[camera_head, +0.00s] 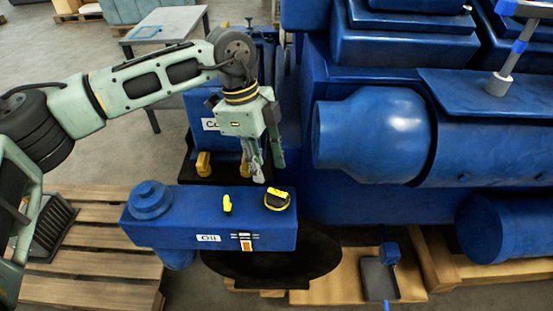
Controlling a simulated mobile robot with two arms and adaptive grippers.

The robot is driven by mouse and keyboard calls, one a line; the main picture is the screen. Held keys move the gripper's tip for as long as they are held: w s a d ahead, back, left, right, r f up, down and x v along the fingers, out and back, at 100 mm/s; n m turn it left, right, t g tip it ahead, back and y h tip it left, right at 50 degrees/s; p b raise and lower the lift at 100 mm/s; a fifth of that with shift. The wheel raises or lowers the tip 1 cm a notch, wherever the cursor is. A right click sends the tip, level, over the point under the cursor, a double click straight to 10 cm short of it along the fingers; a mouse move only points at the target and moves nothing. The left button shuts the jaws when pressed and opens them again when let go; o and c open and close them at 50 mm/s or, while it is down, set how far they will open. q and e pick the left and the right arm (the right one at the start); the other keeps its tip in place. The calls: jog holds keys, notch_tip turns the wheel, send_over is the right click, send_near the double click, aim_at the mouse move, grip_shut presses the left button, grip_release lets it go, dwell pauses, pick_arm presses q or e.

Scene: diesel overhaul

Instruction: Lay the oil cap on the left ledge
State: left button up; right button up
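The oil cap (277,199) is round, yellow and black. It sits on the right part of the top of the blue tank (165,231) labelled "Oil". My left gripper (268,170) points down above and behind the cap, apart from it. Its grey fingers are spread with a gap between them, and nothing shows in it. A black ledge (186,171) juts out behind the oil tank, below another blue tank; I cannot tell whether it is the left ledge. My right gripper is not in view.
A small yellow piece (227,203) stands on the oil tank, left of the cap. A yellow block (203,163) is at the black ledge. The large blue engine (380,135) fills the right. A wooden pallet (85,262) lies lower left; a grey table (172,25) stands behind my arm.

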aim_at(276, 192)
pick_arm(q)
jog(key=shift+w+d+f+m, duration=0.15)
jog(key=shift+w+d+f, duration=0.15)
jog(key=shift+d, duration=0.35)
jog(key=shift+w+d+f+m, duration=0.15)
jog(key=shift+d+f, duration=0.15)
jog(key=shift+d, duration=0.3)
jog(key=b+x, duration=0.1)
jog(key=x, duration=0.1)
jog(key=b+x, duration=0.2)
jog(key=a+b+x, duration=0.1)
jog(key=x, duration=0.1)
jog(key=shift+w+f, duration=0.3)
jog(key=shift+f, duration=0.15)
jog(key=shift+f+b, duration=0.65)
jog(key=shift+b, duration=0.1)
grip_shut()
